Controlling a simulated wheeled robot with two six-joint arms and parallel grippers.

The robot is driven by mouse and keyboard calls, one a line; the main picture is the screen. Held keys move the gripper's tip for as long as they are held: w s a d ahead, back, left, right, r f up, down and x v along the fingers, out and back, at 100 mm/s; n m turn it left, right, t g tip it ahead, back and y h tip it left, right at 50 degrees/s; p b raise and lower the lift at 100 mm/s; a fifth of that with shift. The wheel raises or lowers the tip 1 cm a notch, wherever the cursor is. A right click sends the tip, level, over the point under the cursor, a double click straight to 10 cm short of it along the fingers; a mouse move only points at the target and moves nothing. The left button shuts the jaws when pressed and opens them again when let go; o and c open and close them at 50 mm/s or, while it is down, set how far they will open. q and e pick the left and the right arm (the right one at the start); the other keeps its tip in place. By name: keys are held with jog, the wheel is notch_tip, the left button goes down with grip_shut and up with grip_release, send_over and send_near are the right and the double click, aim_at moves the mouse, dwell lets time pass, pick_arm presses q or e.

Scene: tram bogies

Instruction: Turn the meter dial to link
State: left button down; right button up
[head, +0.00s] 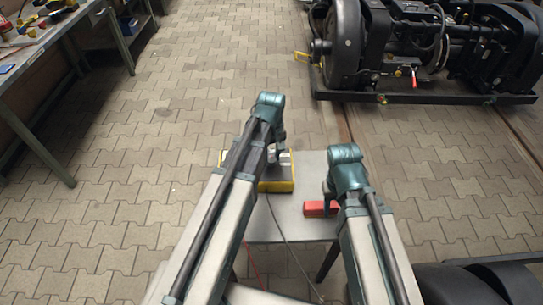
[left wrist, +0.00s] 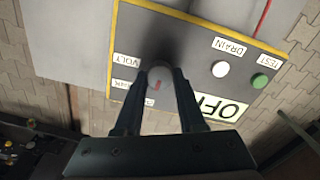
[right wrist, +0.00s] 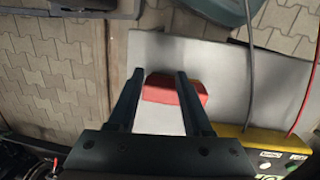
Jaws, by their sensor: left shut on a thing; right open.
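The meter (head: 282,187) is a dark box with a yellow rim on the grey table; it fills much of the left wrist view (left wrist: 195,50). Its round grey dial (left wrist: 160,75) carries a red mark that points toward the gripper's palm in that view. A VOLT label (left wrist: 127,61) is beside the dial, with a second label (left wrist: 121,84) below it, partly hidden and hard to read. My left gripper (head: 277,153) is over the meter, shut on the dial. My right gripper (head: 328,190) is open above the table, near a red block (head: 320,209).
The meter also has a white DRAIN button (left wrist: 220,69), a green TEST button (left wrist: 260,81) and an OFF display (left wrist: 222,109). A black and a red cable run from it. A bogie (head: 420,50) stands at the back right, a workbench (head: 50,45) at the left.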

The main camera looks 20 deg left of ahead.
pick_arm(q)
jog(key=m, duration=0.4)
jog(key=shift+m, duration=2.2)
jog(key=c, duration=0.5)
grip_release()
